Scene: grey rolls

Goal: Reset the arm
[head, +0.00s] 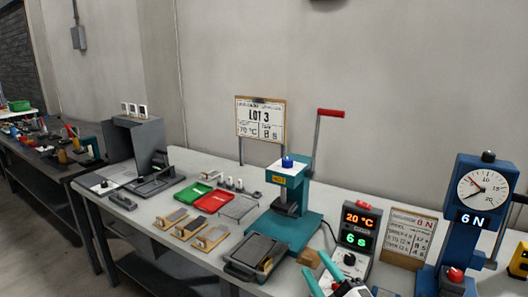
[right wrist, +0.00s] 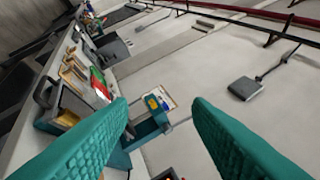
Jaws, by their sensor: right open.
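My right gripper (head: 316,264) has teal fingers and shows at the bottom edge of the head view, in front of the bench. It is open, and nothing is between its fingers. In the right wrist view the two ribbed fingers (right wrist: 160,112) stand wide apart, with a tilted view of the bench and wall beyond them. My left gripper is in neither view. The right arm itself is mostly out of the picture.
The teal press (head: 286,208) with a red-handled lever stands on the bench (head: 166,234). To its right are the temperature display (head: 356,240) and the blue force gauge (head: 478,200). Left lie a red tray (head: 214,201) and a green tray (head: 193,192).

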